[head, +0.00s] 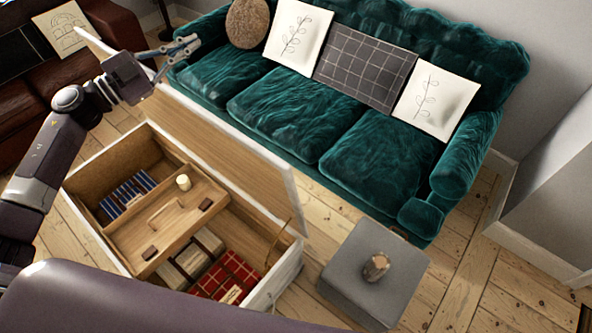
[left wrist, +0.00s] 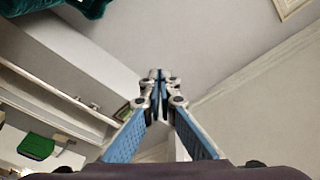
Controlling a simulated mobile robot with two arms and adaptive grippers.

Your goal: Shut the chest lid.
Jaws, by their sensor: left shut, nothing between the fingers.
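The wooden chest (head: 88,222) stands open on the floor, white outside and bare wood inside. Its lid (head: 235,152) is raised at the chest's far side, towards the sofa, with its wooden inner face showing. My left gripper (head: 196,42) is at the lid's upper left part, and my forearm covers some of the lid there. Its blue fingers are closed with nothing between them, as the left wrist view (left wrist: 158,76) also shows. I cannot tell whether the gripper touches the lid. My right gripper is not in view.
In the chest are a wooden tray (head: 165,214) with a candle (head: 183,182), a blue striped cloth (head: 128,194) and a red checked cloth (head: 232,275). A green sofa (head: 285,105) stands close behind the lid. A grey pouf (head: 345,282) stands at the right.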

